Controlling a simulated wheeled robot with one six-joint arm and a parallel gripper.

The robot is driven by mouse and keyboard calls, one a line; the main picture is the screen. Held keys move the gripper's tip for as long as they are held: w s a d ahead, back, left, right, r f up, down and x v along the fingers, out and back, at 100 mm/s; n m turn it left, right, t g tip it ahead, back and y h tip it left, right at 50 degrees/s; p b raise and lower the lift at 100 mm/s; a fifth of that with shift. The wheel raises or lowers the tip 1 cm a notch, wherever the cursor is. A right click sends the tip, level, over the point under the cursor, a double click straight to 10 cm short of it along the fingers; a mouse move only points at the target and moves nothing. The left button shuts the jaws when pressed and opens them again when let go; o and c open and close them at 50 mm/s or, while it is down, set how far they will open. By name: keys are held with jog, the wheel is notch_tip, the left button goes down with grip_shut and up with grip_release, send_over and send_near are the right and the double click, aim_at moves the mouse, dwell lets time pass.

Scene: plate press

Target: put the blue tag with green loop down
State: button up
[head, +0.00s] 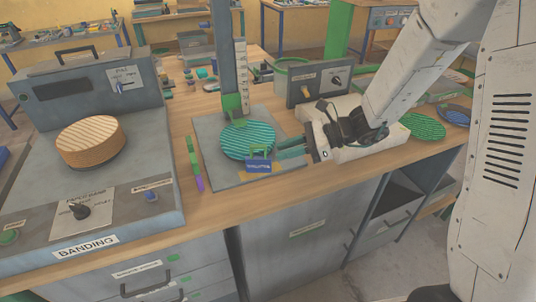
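A blue tag (258,166) with pale lettering and a green loop (259,152) at its top is at the front of the press's grey base plate, just in front of a round teal ribbed plate (247,140). I cannot tell whether the tag rests on the base or is slightly above it. My gripper (281,149) reaches in from the right, its teal fingers pointing left, with the tips right beside the loop. The fingers are small and overlap in this view, so whether they grip the loop is unclear.
The press column (222,55) with a scale rises behind the teal plate. At left is the banding machine (90,170) with a round ribbed wooden piece (90,142). Green and purple blocks (196,165) lie left of the base. A control box (318,82) stands behind my gripper.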

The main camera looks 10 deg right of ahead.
jog(key=s+d+r+n+h, duration=0.4)
jog(key=s+d+r+n, duration=0.1)
jog(key=s, duration=0.3)
jog(key=s+d+r+n+h, duration=0.4)
jog(key=s+n, duration=0.3)
jog(key=s, duration=0.2)
jog(key=s+d+r+n+h, duration=0.5)
jog(key=s+d+n, duration=0.1)
jog(key=s, duration=0.3)
jog(key=shift+s+d+r+n, duration=0.3)
jog(key=shift+d+n, duration=0.1)
jog(key=shift+n, duration=0.2)
